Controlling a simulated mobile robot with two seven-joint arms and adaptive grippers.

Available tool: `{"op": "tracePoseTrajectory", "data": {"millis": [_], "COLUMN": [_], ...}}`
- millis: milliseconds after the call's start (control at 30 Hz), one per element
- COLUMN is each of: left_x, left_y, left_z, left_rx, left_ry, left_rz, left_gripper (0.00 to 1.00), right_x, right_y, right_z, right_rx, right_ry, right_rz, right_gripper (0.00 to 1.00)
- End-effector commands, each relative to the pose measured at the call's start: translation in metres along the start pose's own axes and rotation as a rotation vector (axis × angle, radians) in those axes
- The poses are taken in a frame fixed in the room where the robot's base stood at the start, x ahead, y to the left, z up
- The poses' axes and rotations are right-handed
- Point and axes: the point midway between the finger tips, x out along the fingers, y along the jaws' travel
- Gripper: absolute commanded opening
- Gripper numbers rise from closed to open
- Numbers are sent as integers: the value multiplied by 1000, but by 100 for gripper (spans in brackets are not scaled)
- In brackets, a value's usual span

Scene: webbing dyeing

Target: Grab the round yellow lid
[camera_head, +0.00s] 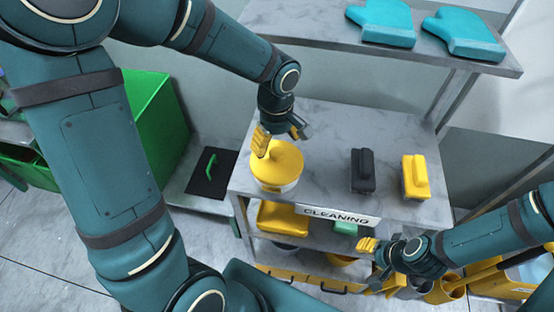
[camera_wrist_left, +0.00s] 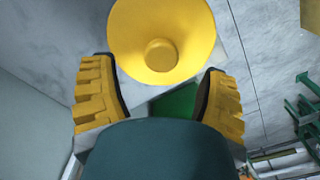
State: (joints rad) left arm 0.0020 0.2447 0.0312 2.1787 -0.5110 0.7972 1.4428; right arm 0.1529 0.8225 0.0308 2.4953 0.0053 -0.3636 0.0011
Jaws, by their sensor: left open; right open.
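My right gripper (camera_head: 372,262) is open and empty, in front of the shelf at the lower right.
A black brush-like block (camera_head: 362,171) and a yellow one (camera_head: 415,176) stand on the same grey shelf (camera_head: 325,130), to the right. Teal gloves (camera_head: 465,37) lie on the shelf above. A green bin (camera_head: 155,125) is at the left. The shelf between lid and black block is clear.

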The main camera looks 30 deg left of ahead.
Motion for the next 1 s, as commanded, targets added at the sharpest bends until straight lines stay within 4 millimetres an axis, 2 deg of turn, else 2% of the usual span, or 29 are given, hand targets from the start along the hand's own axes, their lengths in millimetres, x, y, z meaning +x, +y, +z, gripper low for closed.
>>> {"op": "tracePoseTrajectory", "data": {"millis": [133, 400, 733, 767, 800, 933, 967, 1000], "left_x": [11, 48, 54, 54, 54, 54, 54, 54], "left_y": [-1, -1, -1, -1, -1, -1, -1, -1], "left_z": [1, 2, 2, 2, 2, 2, 2, 2], "left_rx": [0, 0, 0, 0, 0, 0, 0, 0], "left_ry": [-1, -1, 0, 0, 0, 0, 0, 0], "left_rz": [-3, -3, 0, 0, 0, 0, 0, 0], "left_gripper": [75, 75, 75, 69, 55, 9, 0, 0], "right_x": [0, 0, 0, 0, 0, 0, 0, 0], "right_y": [0, 0, 0, 0, 0, 0, 0, 0], "right_z": [0, 0, 0, 0, 0, 0, 0, 0], "right_rx": [0, 0, 0, 0, 0, 0, 0, 0], "right_ry": [0, 0, 0, 0, 0, 0, 0, 0], "right_rz": [0, 0, 0, 0, 0, 0, 0, 0], "right_gripper": [47, 47, 47, 47, 47, 47, 47, 47]}}
